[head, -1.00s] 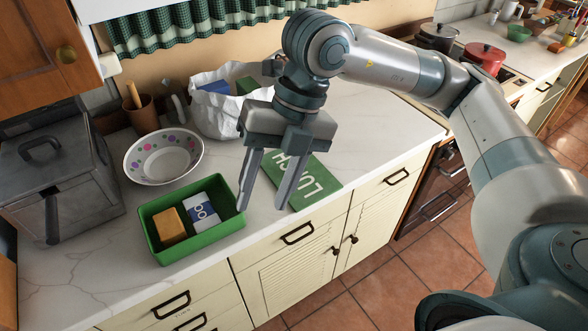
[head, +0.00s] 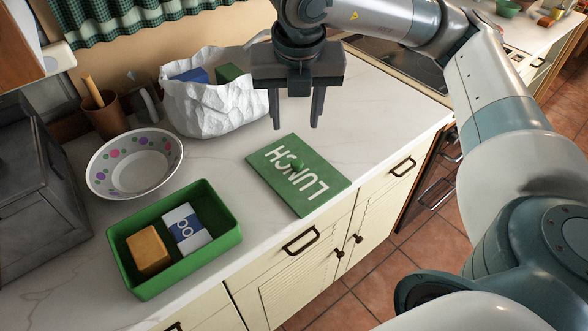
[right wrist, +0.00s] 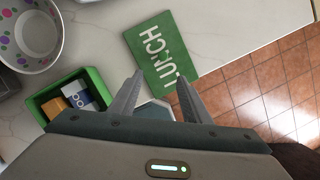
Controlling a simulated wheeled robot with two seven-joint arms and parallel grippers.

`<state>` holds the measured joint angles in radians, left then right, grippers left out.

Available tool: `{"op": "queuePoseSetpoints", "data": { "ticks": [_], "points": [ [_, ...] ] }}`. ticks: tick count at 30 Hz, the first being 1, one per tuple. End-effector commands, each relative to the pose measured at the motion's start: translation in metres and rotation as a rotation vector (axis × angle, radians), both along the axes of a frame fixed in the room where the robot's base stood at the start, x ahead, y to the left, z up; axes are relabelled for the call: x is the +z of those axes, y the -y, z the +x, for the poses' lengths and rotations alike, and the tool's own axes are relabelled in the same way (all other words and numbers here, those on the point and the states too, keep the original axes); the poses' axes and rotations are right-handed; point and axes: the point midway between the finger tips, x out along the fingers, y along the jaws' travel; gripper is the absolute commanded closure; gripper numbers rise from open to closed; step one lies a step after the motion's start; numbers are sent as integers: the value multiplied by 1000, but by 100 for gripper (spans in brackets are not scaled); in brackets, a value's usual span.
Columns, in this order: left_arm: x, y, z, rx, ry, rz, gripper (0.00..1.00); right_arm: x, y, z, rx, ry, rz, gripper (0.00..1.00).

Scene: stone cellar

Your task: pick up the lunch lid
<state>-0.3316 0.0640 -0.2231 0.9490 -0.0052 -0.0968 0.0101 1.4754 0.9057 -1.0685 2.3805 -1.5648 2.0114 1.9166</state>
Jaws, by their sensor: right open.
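The lunch lid (head: 298,180) is a flat green rectangle with white "LUNCH" lettering and a small green knob near its middle. It lies on the white counter near the front edge, and shows in the right wrist view (right wrist: 160,52) beyond the fingertips. My right gripper (head: 297,122) is open and empty, above and behind the lid in the head view, apart from it. Its fingers (right wrist: 160,80) also show in the right wrist view. The green lunch box (head: 222,240) stands open left of the lid, holding an orange block and a white-and-blue carton. My left gripper is not in view.
A dotted bowl (head: 134,165), a white paper bag (head: 213,108) with boxes in it and a brown utensil pot (head: 106,115) stand behind the lunch box. A grey metal bin (head: 40,200) is at the left. The counter right of the bag is clear.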

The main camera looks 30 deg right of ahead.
Motion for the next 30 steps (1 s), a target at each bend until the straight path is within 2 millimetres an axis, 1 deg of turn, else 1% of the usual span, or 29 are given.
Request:
{"op": "queuePoseSetpoints", "data": {
  "ticks": [6, 11, 17, 30],
  "points": [
    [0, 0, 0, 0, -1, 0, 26, -1, 0, 0, 1, -2, 1, 57],
    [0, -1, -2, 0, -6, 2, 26, -8, 1, 1, 3, -4, 1, 57],
    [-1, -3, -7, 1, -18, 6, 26, -26, 3, 5, 2, -6, 2, 57],
    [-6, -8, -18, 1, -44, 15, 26, -72, 10, 16, 2, -5, 2, 57]
  ]
}}
